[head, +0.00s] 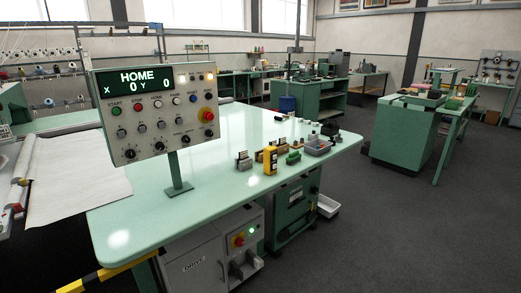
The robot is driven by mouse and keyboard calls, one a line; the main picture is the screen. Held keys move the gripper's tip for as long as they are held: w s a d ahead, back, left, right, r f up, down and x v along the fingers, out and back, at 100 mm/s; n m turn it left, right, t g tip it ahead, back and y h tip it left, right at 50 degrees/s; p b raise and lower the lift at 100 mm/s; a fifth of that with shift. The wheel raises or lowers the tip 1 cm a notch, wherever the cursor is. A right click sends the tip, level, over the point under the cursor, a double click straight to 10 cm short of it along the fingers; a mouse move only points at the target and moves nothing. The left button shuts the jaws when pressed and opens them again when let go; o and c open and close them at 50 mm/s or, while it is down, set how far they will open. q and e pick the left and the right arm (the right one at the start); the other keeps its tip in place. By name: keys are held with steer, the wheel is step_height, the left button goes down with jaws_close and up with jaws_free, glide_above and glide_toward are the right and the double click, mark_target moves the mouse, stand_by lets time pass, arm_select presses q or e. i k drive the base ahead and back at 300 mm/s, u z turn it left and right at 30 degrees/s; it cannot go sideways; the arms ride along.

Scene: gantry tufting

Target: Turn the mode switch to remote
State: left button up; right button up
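A grey control panel (160,115) stands on a green post (179,172) at the left of the green table (225,170). Its dark display (131,81) reads HOME, X 0, Y 0. Below are a row of push buttons and rows of dark and silver round controls. Black rotary knobs (158,146) sit along the panel's lower part. The labels are too small to read, so I cannot tell which knob is the mode switch or where it points. A red emergency button (208,115) on yellow is at the right. Neither of my grippers is in view.
Small tools, a yellow device (270,160) and a grey bin (318,147) lie along the table's right part. A drive cabinet (210,255) stands beneath. White cloth (75,175) lies left of the panel. Tabletop around the post is clear.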

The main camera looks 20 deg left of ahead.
mark_target(186, 139)
steer(key=u, duration=0.3)
steer(key=k, duration=0.1)
steer(key=z, duration=1.25)
steer(key=i, duration=1.45)
steer(key=u, duration=0.45)
steer(key=i, duration=0.85)
steer(key=u, duration=1.5)
steer(key=i, duration=0.5)
steer(key=u, duration=0.45)
